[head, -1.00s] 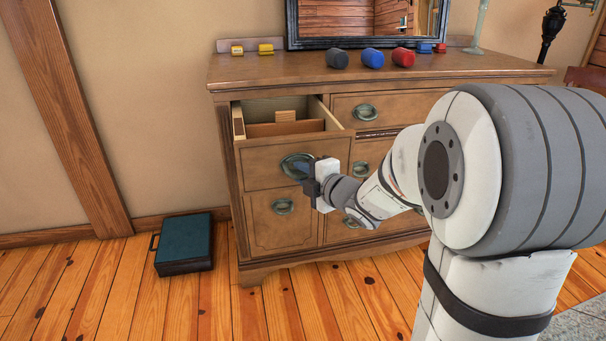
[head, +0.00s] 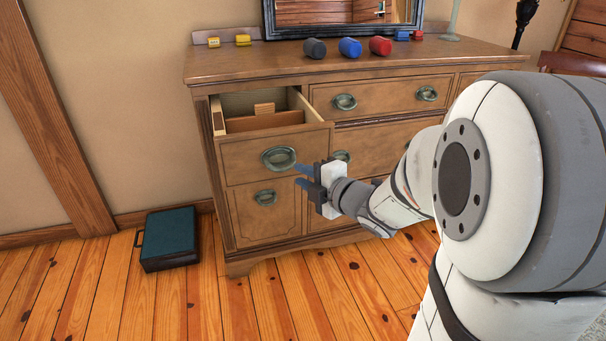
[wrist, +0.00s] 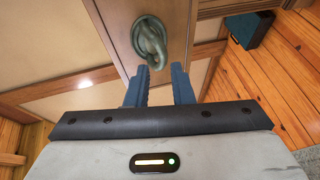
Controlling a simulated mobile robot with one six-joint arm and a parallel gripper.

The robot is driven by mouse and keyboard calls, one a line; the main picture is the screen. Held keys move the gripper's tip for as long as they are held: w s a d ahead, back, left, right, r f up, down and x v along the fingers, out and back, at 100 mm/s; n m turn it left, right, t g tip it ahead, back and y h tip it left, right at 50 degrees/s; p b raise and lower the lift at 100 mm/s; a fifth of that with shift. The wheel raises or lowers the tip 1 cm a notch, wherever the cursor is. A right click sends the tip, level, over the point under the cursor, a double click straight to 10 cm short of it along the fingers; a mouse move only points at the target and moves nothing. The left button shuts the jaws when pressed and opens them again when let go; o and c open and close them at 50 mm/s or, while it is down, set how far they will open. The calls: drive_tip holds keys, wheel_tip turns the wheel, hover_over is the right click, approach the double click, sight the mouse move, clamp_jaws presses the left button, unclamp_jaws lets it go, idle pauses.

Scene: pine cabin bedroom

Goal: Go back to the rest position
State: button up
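My gripper (head: 302,176) is in front of the dresser, just right of the handle (head: 279,158) of the pulled-out upper left drawer (head: 240,153). In the wrist view my gripper's two blue fingers (wrist: 159,85) are apart, with nothing between them. The oval handle (wrist: 149,40) lies beyond the fingertips, and I see a gap between them and it.
A teal case (head: 169,237) lies on the floor at left. The floor before the dresser is clear.

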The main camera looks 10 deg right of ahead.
drive_tip(key=shift+r, duration=0.1)
drive_tip(key=s+d+r+m+g+h+p, duration=0.2)
drive_tip(key=d+r+m+h+p, duration=0.15)
drive_tip(key=r+m+p, duration=0.35)
drive_tip(key=s+d+r+m+g+h+p, duration=0.1)
drive_tip(key=s+d+r+m+h+p, duration=0.2)
drive_tip(key=r+m+h+p, duration=0.45)
drive_tip(key=s+a+r+m+g+y+p, duration=0.2)
drive_tip(key=s+r+m+g+p, duration=0.2)
drive_tip(key=s+p, duration=0.3)
drive_tip(key=s+a+r+m+g+y+p, duration=0.1)
drive_tip(key=s+a+r+m+g+p, duration=0.2)
drive_tip(key=s+p, duration=0.4)
drive_tip(key=s+r+m+g, duration=0.1)
drive_tip(key=s, duration=0.2)
drive_tip(key=shift+a+g+y, duration=0.25)
drive_tip(key=shift+g+y, duration=0.05)
drive_tip(key=shift+y, duration=0.1)
